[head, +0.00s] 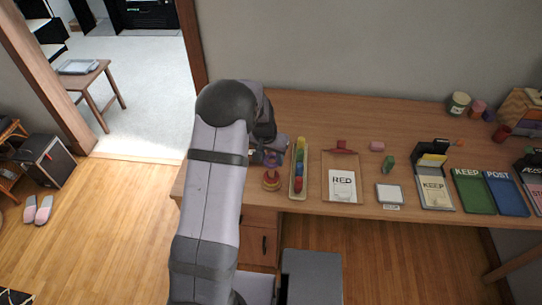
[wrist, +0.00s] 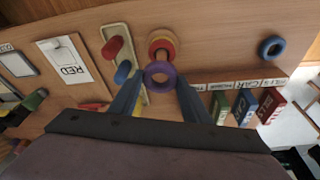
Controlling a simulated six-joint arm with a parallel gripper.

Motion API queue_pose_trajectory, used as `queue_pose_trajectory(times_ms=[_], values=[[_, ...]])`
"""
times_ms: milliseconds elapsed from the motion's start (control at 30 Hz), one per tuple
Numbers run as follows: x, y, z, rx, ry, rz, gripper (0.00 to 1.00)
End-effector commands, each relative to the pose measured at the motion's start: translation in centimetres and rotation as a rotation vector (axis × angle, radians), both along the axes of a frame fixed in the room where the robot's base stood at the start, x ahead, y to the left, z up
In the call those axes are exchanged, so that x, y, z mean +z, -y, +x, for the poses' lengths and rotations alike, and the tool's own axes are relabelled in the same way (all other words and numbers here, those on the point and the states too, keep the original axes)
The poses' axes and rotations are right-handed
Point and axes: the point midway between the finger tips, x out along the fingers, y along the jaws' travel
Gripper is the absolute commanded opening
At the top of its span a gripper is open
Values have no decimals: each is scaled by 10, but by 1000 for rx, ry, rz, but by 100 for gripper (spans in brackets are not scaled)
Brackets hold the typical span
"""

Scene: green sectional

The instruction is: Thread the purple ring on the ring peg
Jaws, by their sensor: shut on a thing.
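The purple ring (wrist: 148,76) is between the two blue fingertips of my gripper (wrist: 160,79) in the wrist view, with its hole facing the camera. My gripper is shut on it. In the head view the purple ring (head: 271,158) shows above the peg's stacked rings (head: 271,182), close beside my arm. My arm hides most of the gripper there. I cannot tell whether the peg's tip is inside the purple ring.
A narrow tray (head: 292,188) with coloured pieces stands right beside the peg. A RED card board (head: 342,194) lies farther right. A blue ring (wrist: 262,48) lies apart on the table in the wrist view, near several small coloured books (wrist: 245,106).

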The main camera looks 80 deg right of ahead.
Motion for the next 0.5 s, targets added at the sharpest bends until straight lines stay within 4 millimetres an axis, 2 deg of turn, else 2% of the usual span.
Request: queue_pose_trajectory(times_ms=[500], values=[[-25,0,0,0,0,1,22]])
